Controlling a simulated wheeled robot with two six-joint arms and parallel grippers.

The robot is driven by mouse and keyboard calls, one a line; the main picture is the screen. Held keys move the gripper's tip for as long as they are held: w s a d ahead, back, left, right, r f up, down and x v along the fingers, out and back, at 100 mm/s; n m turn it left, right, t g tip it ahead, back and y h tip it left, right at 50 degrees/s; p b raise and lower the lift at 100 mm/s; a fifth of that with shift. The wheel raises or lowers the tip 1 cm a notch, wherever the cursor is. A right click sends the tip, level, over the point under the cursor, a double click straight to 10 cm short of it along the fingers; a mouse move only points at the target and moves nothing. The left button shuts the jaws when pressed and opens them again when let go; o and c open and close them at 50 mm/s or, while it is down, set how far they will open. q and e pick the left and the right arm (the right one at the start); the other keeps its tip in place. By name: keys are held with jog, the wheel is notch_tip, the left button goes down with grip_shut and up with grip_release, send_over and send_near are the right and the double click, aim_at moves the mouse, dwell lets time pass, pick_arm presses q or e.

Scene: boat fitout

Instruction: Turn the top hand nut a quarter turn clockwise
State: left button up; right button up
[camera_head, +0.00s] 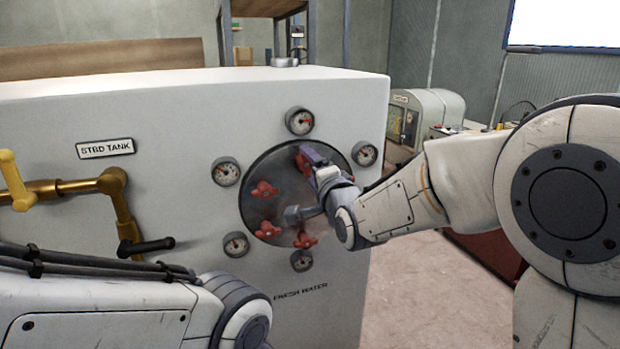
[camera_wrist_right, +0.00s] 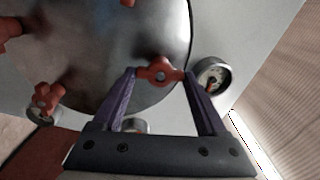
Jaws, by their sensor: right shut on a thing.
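The round grey hatch plate (camera_head: 285,180) sits on the front of the white tank (camera_head: 180,100). The red top hand nut (camera_head: 302,162) is near the plate's upper edge, partly hidden by my right gripper (camera_head: 310,155). In the right wrist view the nut (camera_wrist_right: 160,72) lies between the two purple fingertips of my right gripper (camera_wrist_right: 160,76), which is shut on its lobes. Other red hand nuts show at the plate's left (camera_head: 264,190) and bottom (camera_head: 305,241). My left gripper is out of view; only part of the left arm shows.
Several round gauges, such as the top one (camera_head: 299,121), ring the plate close to my right gripper. Brass pipework (camera_head: 110,185) with a black-handled valve (camera_head: 146,247) stands out from the tank at left. Open floor (camera_head: 405,285) lies to the right.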

jog(key=shift+d+f+m+b, duration=0.1)
jog(key=shift+f+m+b, duration=0.1)
jog(key=shift+m+b, duration=0.6)
jog(key=shift+m, duration=0.3)
jog(key=o, duration=1.3)
jog(key=shift+r, duration=0.1)
jog(key=b+v, duration=0.1)
jog(key=v, duration=0.9)
jog(key=shift+s, duration=0.3)
jog(key=shift+d, duration=0.1)
